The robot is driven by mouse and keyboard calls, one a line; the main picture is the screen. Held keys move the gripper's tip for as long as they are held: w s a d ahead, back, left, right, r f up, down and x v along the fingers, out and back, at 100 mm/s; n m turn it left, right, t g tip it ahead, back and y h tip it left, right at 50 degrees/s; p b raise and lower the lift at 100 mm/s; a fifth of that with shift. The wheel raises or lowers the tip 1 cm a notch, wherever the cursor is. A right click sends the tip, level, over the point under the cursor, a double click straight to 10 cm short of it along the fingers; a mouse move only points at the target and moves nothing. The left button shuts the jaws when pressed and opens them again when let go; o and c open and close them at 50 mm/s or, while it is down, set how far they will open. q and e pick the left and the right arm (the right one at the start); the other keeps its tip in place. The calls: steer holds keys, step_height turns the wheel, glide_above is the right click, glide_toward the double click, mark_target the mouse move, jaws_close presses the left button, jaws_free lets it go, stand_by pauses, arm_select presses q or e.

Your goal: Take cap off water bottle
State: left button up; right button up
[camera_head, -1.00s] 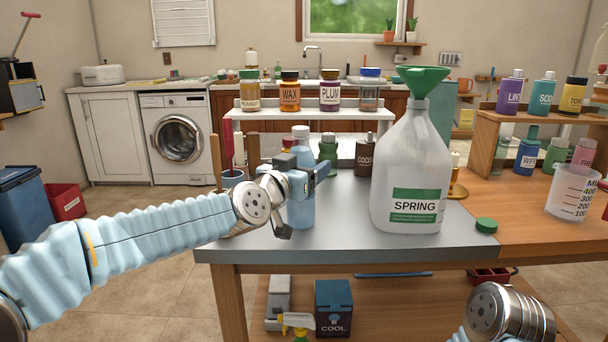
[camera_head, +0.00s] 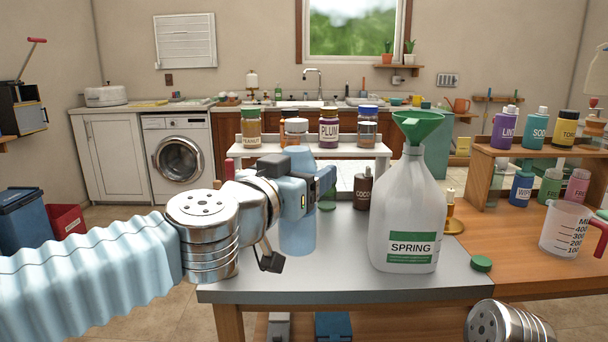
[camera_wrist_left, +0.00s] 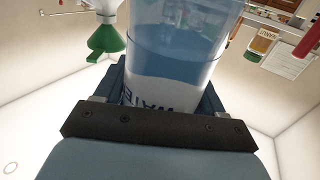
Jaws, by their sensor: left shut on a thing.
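The gripper is shut on the bottle's body, below the cap. In the left wrist view the bottle (camera_wrist_left: 175,55) sits between the fingers, its label partly covered; the cap is not visible there. My right gripper is out of view; only a metal part of my right arm shows at the lower right.
A large SPRING jug (camera_head: 405,205) with a green funnel (camera_head: 416,126) stands right of the bottle. A green cap (camera_head: 481,264) lies beside it. A white shelf (camera_head: 350,151) with jars is behind. A measuring jug (camera_head: 566,229) stands far right. The grey tabletop (camera_head: 350,270) is bare in front.

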arm_select(q)
steer(key=shift+s+r, duration=0.2)
steer(key=shift+s, duration=0.2)
